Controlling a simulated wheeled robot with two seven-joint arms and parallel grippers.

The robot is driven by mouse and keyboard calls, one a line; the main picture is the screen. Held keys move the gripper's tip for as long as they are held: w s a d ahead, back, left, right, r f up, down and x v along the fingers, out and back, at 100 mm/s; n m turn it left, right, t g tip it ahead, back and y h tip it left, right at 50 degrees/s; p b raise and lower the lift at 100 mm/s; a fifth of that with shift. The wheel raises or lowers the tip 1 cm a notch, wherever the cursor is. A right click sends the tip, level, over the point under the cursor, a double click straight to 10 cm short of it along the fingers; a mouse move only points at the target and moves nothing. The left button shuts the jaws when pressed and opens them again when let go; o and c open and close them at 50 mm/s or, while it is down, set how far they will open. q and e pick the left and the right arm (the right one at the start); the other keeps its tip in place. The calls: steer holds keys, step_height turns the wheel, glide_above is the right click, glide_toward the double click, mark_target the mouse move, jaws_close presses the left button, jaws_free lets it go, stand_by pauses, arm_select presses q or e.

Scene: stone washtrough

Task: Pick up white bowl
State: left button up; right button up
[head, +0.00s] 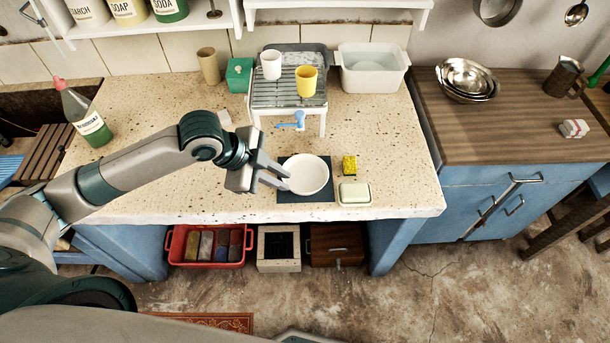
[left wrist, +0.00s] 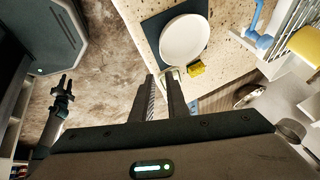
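The white bowl (head: 307,175) sits upright on a dark blue mat (head: 318,197) near the front edge of the speckled stone counter. It also shows in the left wrist view (left wrist: 185,40), beyond my fingertips. My left gripper (head: 288,181) is open and empty, its fingers pointing right at the bowl's left rim in the head view. In the left wrist view its two fingers (left wrist: 162,76) stand apart with nothing between them. Whether a fingertip touches the rim is unclear. A small dark gripper, seemingly my right one (left wrist: 65,80), shows at the left of that view, too small to judge.
A yellow sponge (head: 349,165) and a pale green soap dish (head: 355,193) lie right of the bowl. Behind stands a rack (head: 272,95) with a white cup (head: 271,65) and a yellow cup (head: 306,81). A blue tap-like piece (head: 297,121) hangs at its front. A bottle (head: 88,122) stands left.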

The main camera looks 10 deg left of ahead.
arm_select(q)
steer(key=a+r+m, duration=0.1)
steer(key=a+r, duration=0.3)
steer(key=shift+w+a+m+g+y, duration=0.15)
steer(key=shift+a+m+g+y, duration=0.1)
steer(key=shift+m+g+y, duration=0.05)
steer(key=shift+d+f, duration=0.1)
steer(key=p+x, duration=0.4)
steer(key=x, duration=0.6)
steer(key=shift+w+d+f, duration=0.15)
steer(key=shift+d+f, duration=0.05)
steer(key=shift+f, duration=0.15)
steer(key=shift+w+d+f, duration=0.1)
steer(key=shift+d+f, duration=0.05)
steer(key=shift+f, duration=0.4)
